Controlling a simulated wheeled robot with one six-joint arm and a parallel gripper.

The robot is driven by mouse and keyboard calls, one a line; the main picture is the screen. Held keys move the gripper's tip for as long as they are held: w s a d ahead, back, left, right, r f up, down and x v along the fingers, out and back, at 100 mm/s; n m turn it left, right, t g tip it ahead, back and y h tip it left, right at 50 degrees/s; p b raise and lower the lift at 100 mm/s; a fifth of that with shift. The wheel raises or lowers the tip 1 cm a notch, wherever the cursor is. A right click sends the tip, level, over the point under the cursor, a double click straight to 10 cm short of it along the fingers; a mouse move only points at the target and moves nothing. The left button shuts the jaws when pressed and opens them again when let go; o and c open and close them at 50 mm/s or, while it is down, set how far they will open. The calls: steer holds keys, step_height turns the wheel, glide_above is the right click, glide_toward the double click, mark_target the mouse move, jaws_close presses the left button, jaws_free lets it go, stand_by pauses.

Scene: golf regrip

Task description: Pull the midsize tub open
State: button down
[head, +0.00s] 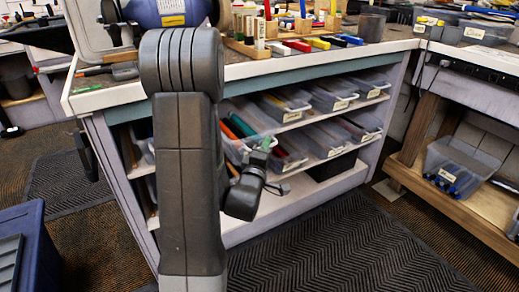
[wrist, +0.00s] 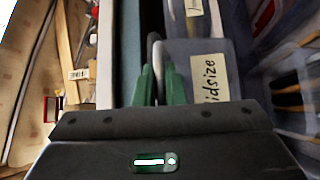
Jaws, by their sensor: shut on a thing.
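The midsize tub (wrist: 225,60) is a translucent bin with a pale label reading "idsize", its first letter cut off, in the wrist view. In the head view the tub (head: 236,151) appears to be the one at the left of the middle shelf, partly behind my arm, with green and red grips in it. My gripper (wrist: 158,82) has green fingers closed on the tub's light handle loop (wrist: 157,57). In the head view my gripper (head: 264,144) is at the front of that tub, and the grasp itself is too small to make out.
Similar labelled tubs (head: 327,145) sit close by on the same shelf and the one above. The bench top (head: 245,69) overhangs the shelves. A dark mat (head: 350,245) leaves the floor in front clear. A blue bin (head: 35,235) stands at the lower left.

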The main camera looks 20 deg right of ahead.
steer(key=s+b, duration=0.3)
steer(key=s, duration=0.4)
steer(key=shift+s+d, duration=0.25)
steer(key=shift+s, duration=0.05)
steer(key=c, duration=1.5)
jaws_free()
